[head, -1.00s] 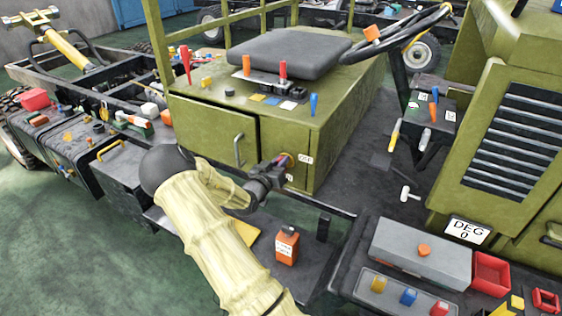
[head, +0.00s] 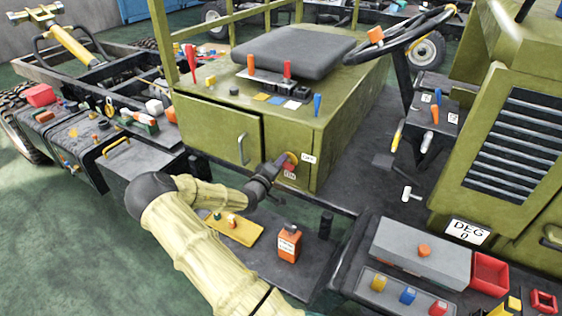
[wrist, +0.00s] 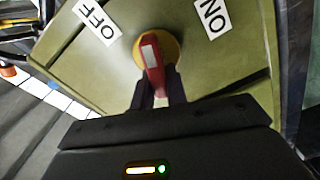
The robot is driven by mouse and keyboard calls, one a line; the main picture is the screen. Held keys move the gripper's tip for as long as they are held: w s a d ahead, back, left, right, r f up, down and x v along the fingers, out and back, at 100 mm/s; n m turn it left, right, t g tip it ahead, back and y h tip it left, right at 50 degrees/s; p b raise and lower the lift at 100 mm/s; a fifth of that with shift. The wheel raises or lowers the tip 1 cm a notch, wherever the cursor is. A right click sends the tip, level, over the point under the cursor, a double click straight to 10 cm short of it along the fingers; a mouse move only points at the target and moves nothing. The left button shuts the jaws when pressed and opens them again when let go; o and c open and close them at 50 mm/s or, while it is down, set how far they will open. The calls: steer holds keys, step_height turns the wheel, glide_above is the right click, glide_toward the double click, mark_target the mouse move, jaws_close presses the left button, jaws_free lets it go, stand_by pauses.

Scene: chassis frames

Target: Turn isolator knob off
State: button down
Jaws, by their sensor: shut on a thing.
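The isolator knob (wrist: 151,58) is a red handle with a pale stripe on a yellow round base, set in an olive panel. In the wrist view its striped end points up, slightly left, between the OFF label (wrist: 97,21) and the ON label (wrist: 213,16). My gripper (wrist: 157,92) is shut on the near end of the red handle, one finger on each side. In the head view my gripper (head: 279,165) is at the cabinet's right front corner and hides most of the knob. The OFF label (head: 309,158) sits right of it, the ON label (head: 290,174) below.
An orange box (head: 288,244) and a yellow plate (head: 235,229) with small parts lie on the dark deck below my forearm. A cabinet door handle (head: 241,149) is left of my gripper. A grey box (head: 420,251) stands at the right.

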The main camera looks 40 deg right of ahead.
steer(key=shift+f+n, duration=0.25)
steer(key=shift+n, duration=0.9)
steer(key=shift+f+n, duration=0.2)
steer(key=shift+n, duration=0.95)
steer(key=c, duration=1.4)
jaws_free()
steer(key=b+v, duration=0.1)
steer(key=v, duration=1.6)
steer(key=shift+a+b, duration=0.25)
steer(key=shift+b, duration=0.15)
